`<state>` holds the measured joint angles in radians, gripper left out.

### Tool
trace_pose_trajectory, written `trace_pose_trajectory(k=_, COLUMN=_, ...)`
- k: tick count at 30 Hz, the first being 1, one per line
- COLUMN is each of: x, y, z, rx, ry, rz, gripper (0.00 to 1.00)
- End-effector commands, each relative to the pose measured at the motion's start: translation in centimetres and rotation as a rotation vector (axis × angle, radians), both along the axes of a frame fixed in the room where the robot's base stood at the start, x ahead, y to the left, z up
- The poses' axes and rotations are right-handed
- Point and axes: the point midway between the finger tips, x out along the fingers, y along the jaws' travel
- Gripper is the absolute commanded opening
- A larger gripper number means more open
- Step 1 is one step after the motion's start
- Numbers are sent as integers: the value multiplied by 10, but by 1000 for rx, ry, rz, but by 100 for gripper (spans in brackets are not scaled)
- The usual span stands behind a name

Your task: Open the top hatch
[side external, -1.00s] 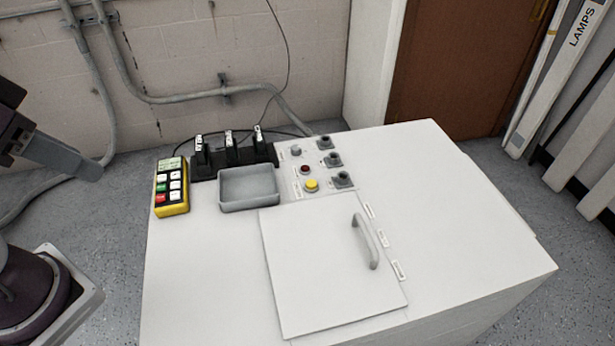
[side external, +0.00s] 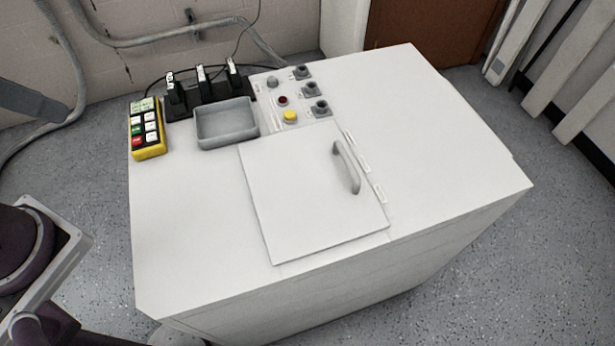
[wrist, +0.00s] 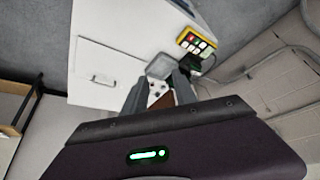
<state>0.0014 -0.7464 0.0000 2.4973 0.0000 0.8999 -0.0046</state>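The top hatch (side external: 300,205) is a flat white square panel lying shut on top of the white cabinet (side external: 435,140). A grey bar handle (side external: 346,167) stands near its right edge. In the wrist view the hatch (wrist: 105,60) is at upper left, with its handle (wrist: 102,81) near its lower edge. My gripper (wrist: 160,88) shows two grey fingers apart, with nothing held between them. It is away from the handle and touches nothing that I can see.
Behind the hatch are a grey tray (side external: 227,125), a yellow button box (side external: 147,130), a black rack (side external: 205,92) and a panel with buttons and sockets (side external: 295,98).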

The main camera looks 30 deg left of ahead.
Motion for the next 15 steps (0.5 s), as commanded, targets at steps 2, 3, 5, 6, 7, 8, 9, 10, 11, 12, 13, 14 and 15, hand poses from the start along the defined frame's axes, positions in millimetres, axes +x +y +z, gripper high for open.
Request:
trace_pose_trajectory(k=2, x=12, y=-4, z=6, rx=-23, ry=14, rz=16, gripper=33)
trace_pose_trajectory(k=3, x=25, y=-9, z=11, rx=-49, ry=31, rz=38, gripper=33)
trace_pose_trajectory(k=5, x=56, y=-23, z=20, rx=-100, ry=64, rz=86, gripper=33)
trace_pose_trajectory(k=6, x=80, y=-36, z=23, rx=-139, ry=91, rz=130, gripper=33)
trace_pose_trajectory(k=7, x=99, y=-48, z=23, rx=-167, ry=112, rz=163, gripper=33)
trace_pose_trajectory(k=8, x=118, y=-61, z=21, rx=-193, ry=135, rz=199, gripper=33)
trace_pose_trajectory(k=9, x=142, y=-80, z=15, rx=-226, ry=163, rz=248, gripper=33)
trace_pose_trajectory(k=10, x=159, y=-96, z=7, rx=-249, ry=186, rz=285, gripper=33)
trace_pose_trajectory(k=11, x=176, y=-113, z=-2, rx=-267, ry=210, rz=323, gripper=33)
trace_pose_trajectory(k=12, x=196, y=-136, z=-17, rx=-290, ry=239, rz=375, gripper=33)
trace_pose_trajectory(k=13, x=208, y=-155, z=-31, rx=-305, ry=260, rz=414, gripper=33)
trace_pose_trajectory(k=14, x=219, y=-173, z=-46, rx=-317, ry=280, rz=452, gripper=33)
trace_pose_trajectory(k=15, x=231, y=-196, z=-66, rx=-332, ry=305, rz=502, gripper=33)
